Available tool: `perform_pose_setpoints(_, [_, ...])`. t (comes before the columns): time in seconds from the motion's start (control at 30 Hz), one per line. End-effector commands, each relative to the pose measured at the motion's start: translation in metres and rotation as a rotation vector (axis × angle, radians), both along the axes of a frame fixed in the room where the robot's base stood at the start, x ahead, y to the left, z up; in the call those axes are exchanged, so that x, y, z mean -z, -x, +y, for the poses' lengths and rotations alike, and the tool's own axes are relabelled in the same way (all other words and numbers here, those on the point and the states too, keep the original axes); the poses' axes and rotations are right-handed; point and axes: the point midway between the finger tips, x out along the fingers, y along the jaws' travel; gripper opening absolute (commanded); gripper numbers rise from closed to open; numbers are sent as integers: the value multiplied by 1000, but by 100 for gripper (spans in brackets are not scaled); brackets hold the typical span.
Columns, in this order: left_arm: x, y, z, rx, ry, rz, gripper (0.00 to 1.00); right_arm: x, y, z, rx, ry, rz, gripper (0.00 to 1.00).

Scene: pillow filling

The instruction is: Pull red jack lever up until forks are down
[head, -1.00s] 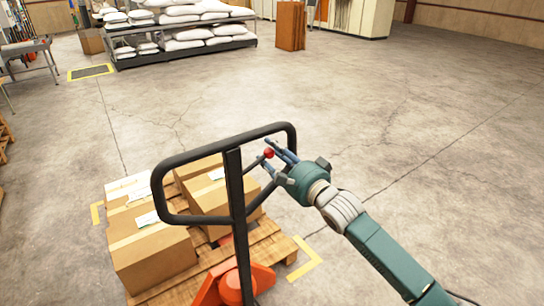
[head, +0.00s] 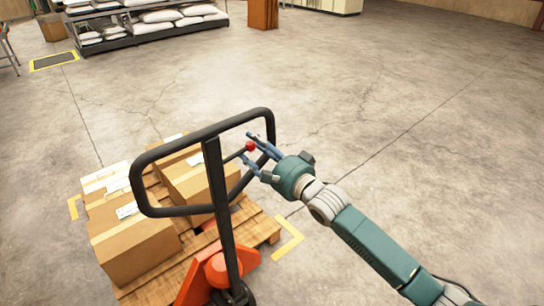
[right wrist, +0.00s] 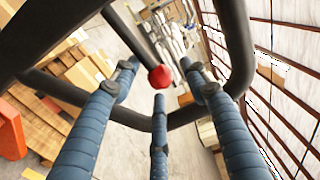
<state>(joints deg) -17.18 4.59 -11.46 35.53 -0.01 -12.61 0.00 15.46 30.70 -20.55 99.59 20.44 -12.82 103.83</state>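The red jack lever knob (head: 250,146) sits on a thin dark rod inside the black loop handle (head: 150,157) of the pallet jack. My right gripper (head: 256,147) is at the knob, its blue fingers spread open around it inside the loop. In the right wrist view the red knob (right wrist: 160,77) lies between the open fingers (right wrist: 160,90), close to the tip of the lower finger; I cannot tell whether they touch. The orange jack body (head: 222,272) stands at the pallet's near side. The forks are hidden under the pallet. My left gripper is not in view.
A wooden pallet (head: 262,228) carries several cardboard boxes (head: 135,245). Yellow floor marks (head: 290,238) lie at its corners. A rack with white sacks (head: 150,27) stands at the back left. The concrete floor to the right is clear.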

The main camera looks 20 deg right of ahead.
Motion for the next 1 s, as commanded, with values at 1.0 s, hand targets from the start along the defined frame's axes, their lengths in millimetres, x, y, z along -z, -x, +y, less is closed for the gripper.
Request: perform_pose_setpoints(1.0, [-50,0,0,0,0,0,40,-2,91,-33,0,0,-3,44])
